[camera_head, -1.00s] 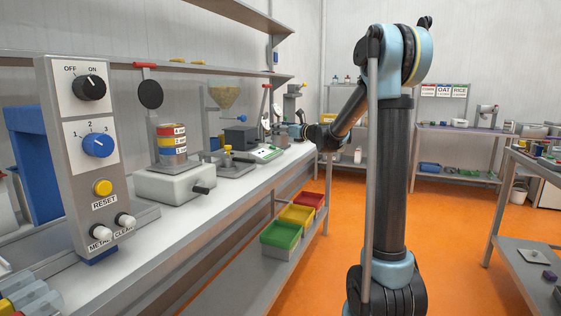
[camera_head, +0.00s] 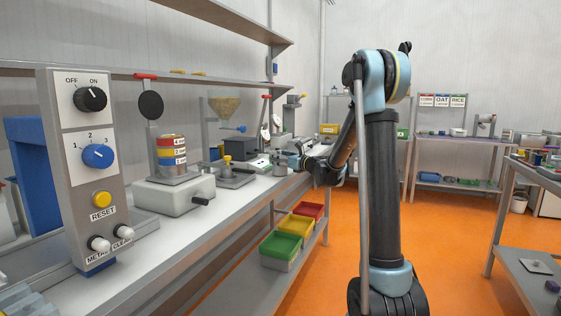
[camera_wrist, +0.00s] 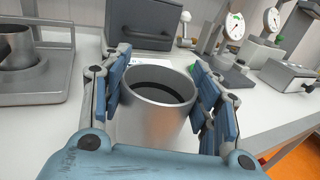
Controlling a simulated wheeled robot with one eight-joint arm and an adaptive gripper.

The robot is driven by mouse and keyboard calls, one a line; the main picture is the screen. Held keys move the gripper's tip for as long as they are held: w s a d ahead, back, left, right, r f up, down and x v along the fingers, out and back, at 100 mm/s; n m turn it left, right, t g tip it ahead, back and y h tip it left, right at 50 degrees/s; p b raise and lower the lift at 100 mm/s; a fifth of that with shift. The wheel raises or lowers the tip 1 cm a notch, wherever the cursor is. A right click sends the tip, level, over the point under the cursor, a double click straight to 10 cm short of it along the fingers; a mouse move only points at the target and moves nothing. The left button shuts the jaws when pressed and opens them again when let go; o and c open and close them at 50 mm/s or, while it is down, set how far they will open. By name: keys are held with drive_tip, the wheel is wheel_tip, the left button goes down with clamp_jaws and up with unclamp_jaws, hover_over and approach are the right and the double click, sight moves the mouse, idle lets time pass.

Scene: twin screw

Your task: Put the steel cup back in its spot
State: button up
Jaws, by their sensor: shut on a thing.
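The steel cup (camera_wrist: 155,117) is upright between the blue finger pads of my gripper (camera_wrist: 160,95) in the wrist view, and the pads press on its two sides. Its open mouth faces up and its inside looks dark. In the head view the cup (camera_head: 280,170) is a small grey shape at the front edge of the bench, beside my gripper (camera_head: 293,163). Whether its base touches the bench is hidden.
The bench (camera_head: 222,204) holds a grey stand with another metal cup (camera_wrist: 17,48), a dark grey box (camera_wrist: 144,22) and dial gauges (camera_wrist: 233,27). Green, yellow and red bins (camera_head: 281,246) sit on the shelf below.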

drive_tip(key=o, duration=1.1)
drive_tip(key=shift+o, duration=0.2)
drive_tip(key=v, duration=1.2)
drive_tip(key=s+d+f+n+g+h, duration=0.1)
drive_tip(key=s+f+n+g+h, duration=0.2)
drive_tip(key=s+n, duration=0.6)
drive_tip(key=s+d+f+n+g+h, duration=0.1)
drive_tip(key=s+f+n+g+h, duration=0.3)
drive_tip(key=s, duration=0.9)
drive_tip(key=s+d+f+n+g+h, duration=0.1)
drive_tip(key=s+d+f+n+h, duration=0.1)
drive_tip(key=s+d+f+n, duration=0.2)
drive_tip(key=s+d+f+n+g+h, duration=0.1)
drive_tip(key=s+d+f+n, duration=0.4)
drive_tip(key=s, duration=0.6)
drive_tip(key=s+d+f+n+h, duration=0.3)
drive_tip(key=s+d+f+n, duration=0.1)
drive_tip(key=s+d+f, duration=0.2)
drive_tip(key=shift+s+d+n+g, duration=0.3)
drive_tip(key=shift+s+d+g, duration=0.1)
drive_tip(key=shift+s+d, duration=0.5)
